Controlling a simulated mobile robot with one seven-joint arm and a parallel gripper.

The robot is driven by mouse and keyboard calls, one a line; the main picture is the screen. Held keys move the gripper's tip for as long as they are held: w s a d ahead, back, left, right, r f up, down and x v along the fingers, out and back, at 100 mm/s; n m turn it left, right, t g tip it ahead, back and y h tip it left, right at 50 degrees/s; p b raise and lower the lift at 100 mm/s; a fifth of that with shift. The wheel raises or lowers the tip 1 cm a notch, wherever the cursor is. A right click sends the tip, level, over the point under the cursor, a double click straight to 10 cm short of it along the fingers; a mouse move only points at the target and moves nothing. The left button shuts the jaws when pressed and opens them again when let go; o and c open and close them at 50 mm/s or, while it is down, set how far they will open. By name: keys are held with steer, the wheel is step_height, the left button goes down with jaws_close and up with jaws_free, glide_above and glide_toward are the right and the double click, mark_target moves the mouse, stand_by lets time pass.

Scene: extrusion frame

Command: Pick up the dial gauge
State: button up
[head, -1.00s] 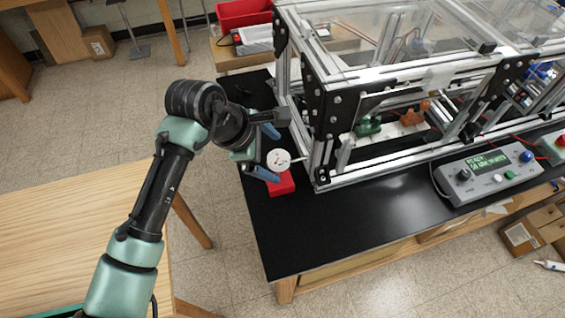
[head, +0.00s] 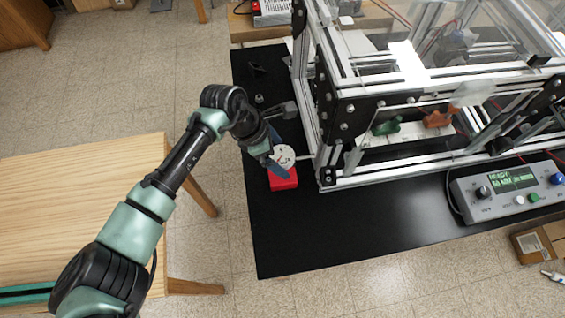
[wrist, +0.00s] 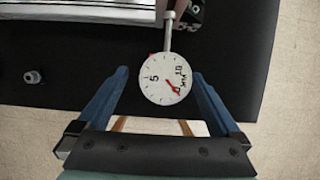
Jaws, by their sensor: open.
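The dial gauge has a round white face with a red needle. In the head view the dial gauge (head: 284,156) stands at a red block (head: 283,179) on the black bench, left of the frame. In the wrist view the dial gauge (wrist: 166,79) lies between the tips of my two blue fingers, its stem pointing up in the picture. My gripper (wrist: 160,75) is open, with a gap on each side of the dial. In the head view my gripper (head: 279,156) is at the dial, and one finger partly covers the red block. Contact cannot be told there.
The aluminium extrusion frame (head: 350,184) stands close to the right of the gauge. A control box (head: 510,190) with a green display sits at the right. A small metal part (wrist: 33,77) lies on the bench. The black bench front (head: 300,235) is clear.

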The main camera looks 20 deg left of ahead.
steer(key=shift+d+f, duration=0.35)
steer(key=p+x, duration=0.1)
steer(key=x, duration=0.3)
steer(key=shift+d, duration=0.15)
steer(key=shift+c, duration=0.3)
steer(key=shift+r, duration=0.1)
jaws_close()
